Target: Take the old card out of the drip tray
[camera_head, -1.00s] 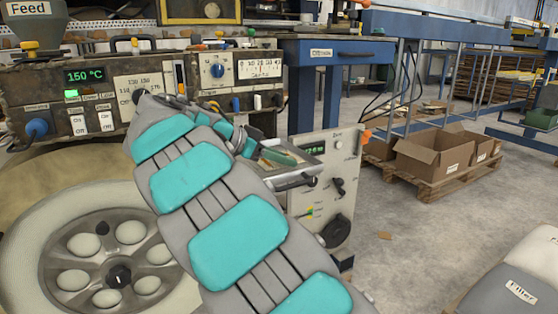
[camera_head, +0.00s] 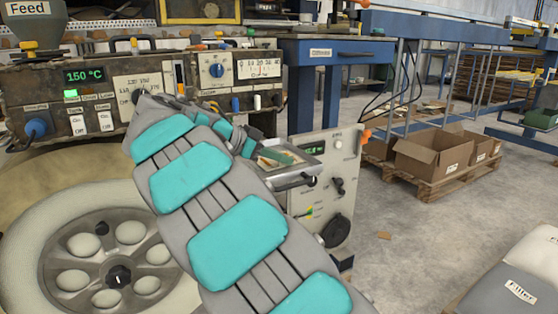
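A shallow grey tray (camera_head: 291,178) with a dark handle sits at the top of the small machine, right of my arm. Inside it I see a flat beige piece (camera_head: 275,157), perhaps the card, and something green (camera_head: 297,154) beside it. My grey and teal arm runs from the bottom of the picture to the upper left and bends back toward the tray. My gripper (camera_head: 250,143) is at the tray's left side, mostly hidden behind the arm. Its fingers are too small and covered to show whether they hold anything.
The control panel (camera_head: 97,92) reading 150 °C stands behind at left, over a large pale wheel (camera_head: 95,265). A blue table (camera_head: 340,50) stands behind the tray. An open cardboard box (camera_head: 432,155) is on a pallet at right. The floor between is mostly clear.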

